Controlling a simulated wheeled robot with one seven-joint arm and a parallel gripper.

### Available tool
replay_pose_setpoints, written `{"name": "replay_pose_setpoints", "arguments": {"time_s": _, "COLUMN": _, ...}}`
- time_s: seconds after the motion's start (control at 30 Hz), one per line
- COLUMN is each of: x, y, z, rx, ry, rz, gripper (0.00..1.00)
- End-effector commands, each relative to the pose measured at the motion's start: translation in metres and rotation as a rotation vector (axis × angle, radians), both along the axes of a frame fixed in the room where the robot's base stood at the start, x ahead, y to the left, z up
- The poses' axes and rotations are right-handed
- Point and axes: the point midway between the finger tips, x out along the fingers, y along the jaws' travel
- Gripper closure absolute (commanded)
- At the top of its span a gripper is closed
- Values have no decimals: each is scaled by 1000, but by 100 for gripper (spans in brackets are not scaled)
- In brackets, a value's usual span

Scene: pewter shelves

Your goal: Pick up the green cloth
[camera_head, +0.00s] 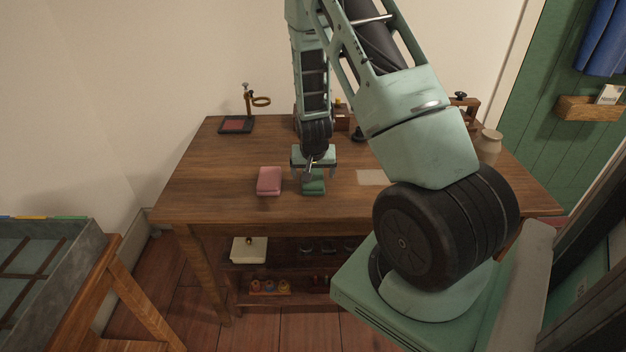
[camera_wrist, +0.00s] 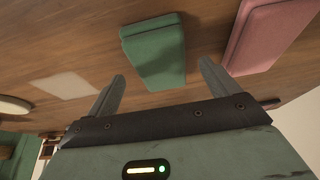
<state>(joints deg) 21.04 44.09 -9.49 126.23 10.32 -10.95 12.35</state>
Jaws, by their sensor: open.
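The green cloth (camera_head: 313,187) is a small folded block on the wooden table, near its front edge. It also shows in the wrist view (camera_wrist: 153,52), beyond the fingertips and between their lines. My gripper (camera_head: 314,172) is above and just behind the cloth in the head view, partly covering its far side. In the wrist view the two fingers of my gripper (camera_wrist: 162,78) are spread apart with nothing between them. The head view does not show clearly how high the fingertips are above the cloth.
A folded pink cloth (camera_head: 269,181) lies just left of the green one. A pale flat sheet (camera_head: 371,177) lies to the right. A black tray (camera_head: 236,125) and brass stand (camera_head: 249,99) are at the back left. The table's (camera_head: 190,190) left part is clear.

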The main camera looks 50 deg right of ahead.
Motion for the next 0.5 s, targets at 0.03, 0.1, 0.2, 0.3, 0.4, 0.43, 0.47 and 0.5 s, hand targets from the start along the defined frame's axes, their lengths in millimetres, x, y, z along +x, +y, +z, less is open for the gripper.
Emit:
{"name": "replay_pose_setpoints", "arguments": {"time_s": 0.03, "x": 1, "y": -2, "z": -7, "rx": 1, "ry": 2, "rz": -1, "gripper": 13}}
{"name": "replay_pose_setpoints", "arguments": {"time_s": 0.1, "x": 3, "y": -5, "z": -14, "rx": 1, "ry": 2, "rz": -1, "gripper": 13}}
{"name": "replay_pose_setpoints", "arguments": {"time_s": 0.2, "x": 5, "y": -6, "z": -20, "rx": 0, "ry": 0, "rz": -1, "gripper": 13}}
{"name": "replay_pose_setpoints", "arguments": {"time_s": 0.3, "x": 6, "y": -7, "z": -22, "rx": 0, "ry": 0, "rz": 0, "gripper": 13}}
{"name": "replay_pose_setpoints", "arguments": {"time_s": 0.4, "x": 6, "y": -7, "z": -22, "rx": -1, "ry": -1, "rz": 0, "gripper": 13}}
{"name": "replay_pose_setpoints", "arguments": {"time_s": 0.43, "x": 6, "y": -7, "z": -22, "rx": 0, "ry": 0, "rz": 0, "gripper": 13}}
{"name": "replay_pose_setpoints", "arguments": {"time_s": 0.47, "x": 6, "y": -7, "z": -22, "rx": 0, "ry": 0, "rz": 0, "gripper": 13}}
{"name": "replay_pose_setpoints", "arguments": {"time_s": 0.5, "x": 6, "y": -7, "z": -21, "rx": 0, "ry": 0, "rz": 0, "gripper": 24}}
